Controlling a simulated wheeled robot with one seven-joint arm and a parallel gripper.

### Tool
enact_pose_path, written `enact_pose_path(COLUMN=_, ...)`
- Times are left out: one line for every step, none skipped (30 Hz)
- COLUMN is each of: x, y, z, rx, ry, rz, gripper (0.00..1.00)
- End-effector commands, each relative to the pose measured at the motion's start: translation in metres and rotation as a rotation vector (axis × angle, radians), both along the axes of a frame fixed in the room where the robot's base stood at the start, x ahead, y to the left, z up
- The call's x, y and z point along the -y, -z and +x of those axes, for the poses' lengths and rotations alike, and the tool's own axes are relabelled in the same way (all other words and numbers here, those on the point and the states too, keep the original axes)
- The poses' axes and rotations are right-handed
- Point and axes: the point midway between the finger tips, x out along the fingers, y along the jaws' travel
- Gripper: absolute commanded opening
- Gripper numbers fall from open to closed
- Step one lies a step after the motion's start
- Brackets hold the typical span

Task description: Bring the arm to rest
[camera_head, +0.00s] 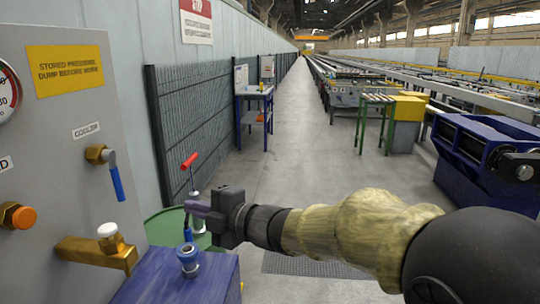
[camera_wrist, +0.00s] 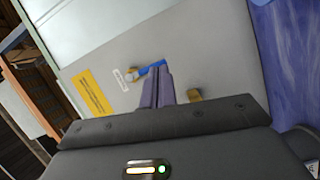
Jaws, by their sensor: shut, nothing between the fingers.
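My gripper (camera_head: 193,210) is at the left centre of the head view, at the end of my arm, which reaches in from the right. Its fingers point left toward the grey panel (camera_head: 50,150). In the wrist view the two purple fingers (camera_wrist: 158,75) lie together, shut and empty. Beyond the fingertips, the blue-handled cooler valve (camera_head: 108,168) is on the panel; it also shows in the wrist view (camera_wrist: 150,69). I cannot tell the exact gap between fingertips and panel.
A brass tap (camera_head: 95,252) juts from the panel. A blue block (camera_head: 185,283) with a fitting and a green drum (camera_head: 160,226) with a red-handled pump (camera_head: 190,160) stand close below the gripper. A mesh fence (camera_head: 200,115) runs behind. The aisle (camera_head: 300,130) is clear.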

Motion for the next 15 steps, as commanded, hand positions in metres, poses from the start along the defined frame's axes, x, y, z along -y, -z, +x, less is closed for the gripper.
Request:
enact_pose_path(x=0.022, y=0.014, z=0.016, rx=-0.089, ry=0.115, rz=0.002, gripper=0.00)
enact_pose_path(x=0.036, y=0.023, z=0.024, rx=-0.146, ry=0.185, rz=0.005, gripper=0.00)
enact_pose_path(x=0.055, y=0.035, z=0.034, rx=-0.224, ry=0.281, rz=0.013, gripper=0.00)
enact_pose_path(x=0.070, y=0.045, z=0.040, rx=-0.282, ry=0.350, rz=0.019, gripper=0.00)
enact_pose_path(x=0.085, y=0.055, z=0.045, rx=-0.340, ry=0.418, rz=0.027, gripper=0.00)
enact_pose_path(x=0.105, y=0.068, z=0.049, rx=-0.417, ry=0.508, rz=0.038, gripper=0.00)
enact_pose_path(x=0.120, y=0.079, z=0.051, rx=-0.475, ry=0.575, rz=0.048, gripper=0.00)
enact_pose_path(x=0.136, y=0.090, z=0.052, rx=-0.534, ry=0.642, rz=0.059, gripper=0.00)
enact_pose_path(x=0.156, y=0.104, z=0.051, rx=-0.611, ry=0.729, rz=0.074, gripper=0.00)
enact_pose_path(x=0.170, y=0.115, z=0.048, rx=-0.670, ry=0.794, rz=0.087, gripper=0.00)
enact_pose_path(x=0.185, y=0.125, z=0.045, rx=-0.728, ry=0.858, rz=0.101, gripper=0.00)
enact_pose_path(x=0.204, y=0.140, z=0.038, rx=-0.807, ry=0.944, rz=0.119, gripper=0.00)
enact_pose_path(x=0.218, y=0.151, z=0.032, rx=-0.868, ry=1.008, rz=0.135, gripper=0.00)
enact_pose_path(x=0.231, y=0.162, z=0.025, rx=-0.928, ry=1.071, rz=0.151, gripper=0.00)
enact_pose_path(x=0.247, y=0.175, z=0.013, rx=-1.007, ry=1.153, rz=0.173, gripper=0.00)
